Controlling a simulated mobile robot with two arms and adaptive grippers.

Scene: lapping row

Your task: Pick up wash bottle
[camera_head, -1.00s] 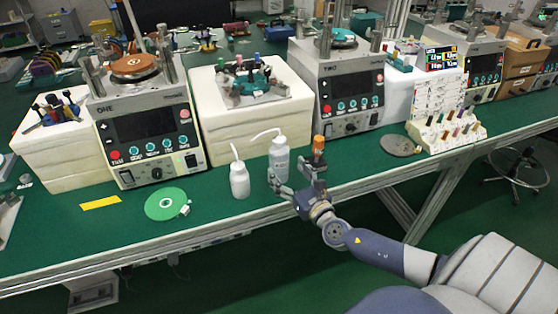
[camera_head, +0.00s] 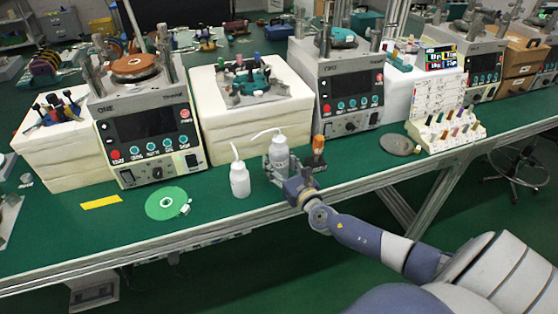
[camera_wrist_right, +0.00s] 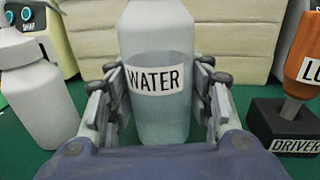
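A white wash bottle labelled WATER (camera_head: 280,157) stands upright on the green bench, its bent spout pointing left. In the right wrist view the same bottle (camera_wrist_right: 158,70) fills the middle, with clear liquid behind its label. My right gripper (camera_head: 291,168) is open around it, one finger on each side; the right wrist view also shows the gripper (camera_wrist_right: 160,103). I cannot tell whether either finger touches the bottle. A second white wash bottle (camera_head: 239,180) stands just left of it and also shows in the right wrist view (camera_wrist_right: 40,95). My left gripper is out of view.
An orange-handled driver (camera_head: 318,145) stands in a dark block close to the right finger. Behind is a white block (camera_head: 245,130) bearing a fixture. A green disc (camera_head: 160,204) lies at left, a grey disc (camera_head: 396,145) at right.

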